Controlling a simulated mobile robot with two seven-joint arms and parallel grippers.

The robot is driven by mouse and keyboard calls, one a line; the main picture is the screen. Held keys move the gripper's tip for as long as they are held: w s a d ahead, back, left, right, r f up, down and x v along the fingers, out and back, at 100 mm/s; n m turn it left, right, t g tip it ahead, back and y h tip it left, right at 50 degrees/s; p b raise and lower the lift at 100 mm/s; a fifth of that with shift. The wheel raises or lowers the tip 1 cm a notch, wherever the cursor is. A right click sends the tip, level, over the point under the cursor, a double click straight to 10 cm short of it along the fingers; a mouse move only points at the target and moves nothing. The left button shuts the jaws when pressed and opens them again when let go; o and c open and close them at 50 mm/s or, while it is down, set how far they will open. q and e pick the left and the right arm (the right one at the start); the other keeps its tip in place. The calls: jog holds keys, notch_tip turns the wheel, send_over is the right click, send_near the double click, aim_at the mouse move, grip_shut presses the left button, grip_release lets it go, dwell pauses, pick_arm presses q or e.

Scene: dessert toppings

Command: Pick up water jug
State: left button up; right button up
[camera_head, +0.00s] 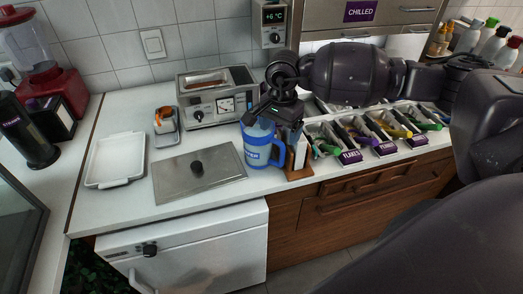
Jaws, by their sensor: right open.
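The water jug (257,156) is blue and translucent with a white label, and stands upright on the white counter near its front edge. Its handle shows on its right side. My right gripper (274,115) comes in from the right and points down over the top of the jug. Its jaws are open, and it hides part of the jug's rim. I cannot tell whether the fingers touch the jug. My left gripper is not in view.
A wooden holder (299,175) stands close on the jug's right, with topping bins (350,157) beyond. A metal lid (222,181) lies to its left, near a white tray (108,178). A metal appliance (195,115) stands behind.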

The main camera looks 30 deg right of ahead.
aim_at(277, 141)
jog(key=f, duration=0.5)
jog(key=shift+w+a+p, duration=0.1)
jog(key=shift+a+p, duration=0.15)
jog(key=shift+p, duration=0.05)
jog(key=shift+r, duration=0.1)
jog(key=c, duration=1.6)
jog(key=shift+w+r, duration=0.1)
grip_shut()
